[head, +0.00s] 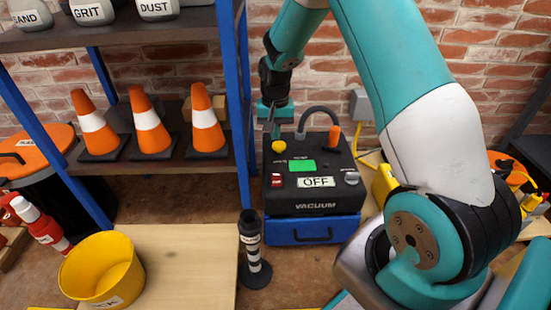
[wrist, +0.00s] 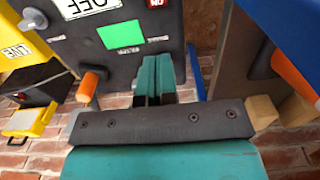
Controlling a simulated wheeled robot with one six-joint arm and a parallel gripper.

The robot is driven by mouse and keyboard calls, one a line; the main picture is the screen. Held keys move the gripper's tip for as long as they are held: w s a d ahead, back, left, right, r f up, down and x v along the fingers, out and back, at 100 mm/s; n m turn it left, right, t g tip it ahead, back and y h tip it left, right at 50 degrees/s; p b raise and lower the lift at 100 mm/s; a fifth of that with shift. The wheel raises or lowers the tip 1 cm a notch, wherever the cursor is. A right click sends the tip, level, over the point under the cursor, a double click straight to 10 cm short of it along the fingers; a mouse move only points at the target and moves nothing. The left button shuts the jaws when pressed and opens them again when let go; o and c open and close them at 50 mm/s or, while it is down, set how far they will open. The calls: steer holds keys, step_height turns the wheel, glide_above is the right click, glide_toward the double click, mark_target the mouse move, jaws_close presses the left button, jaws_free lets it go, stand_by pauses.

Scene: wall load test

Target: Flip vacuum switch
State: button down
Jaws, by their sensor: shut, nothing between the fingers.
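The vacuum (head: 312,205) is a black box on a blue base by the brick wall. Its sloping panel has a red switch (head: 277,181) at the left, a green display (head: 302,165) and a label reading OFF (head: 315,182). In the wrist view the panel is upside down, with the red switch (wrist: 157,3) cut by the top edge and the green display (wrist: 121,36) below it. My gripper (head: 275,132) is above the panel's back left, near a yellow knob (head: 279,146). Its teal fingers (wrist: 156,66) are shut and empty. I cannot tell whether they touch anything.
An orange handle (head: 334,137) and a hose stand at the vacuum's back. A blue-framed shelf (head: 243,110) with several traffic cones rises close on the left. A black-and-white post (head: 251,245) stands in front, beside a wooden board (head: 190,265) with a yellow bucket (head: 102,270).

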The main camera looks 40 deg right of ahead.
mark_target(275, 173)
step_height(275, 173, down, 14)
steer(key=b, duration=0.7)
steer(key=shift+r, duration=0.1)
steer(key=shift+p, duration=0.5)
steer(key=shift+r+p, duration=0.65)
steer(key=shift+p, duration=0.15)
steer(key=shift+r, duration=0.1)
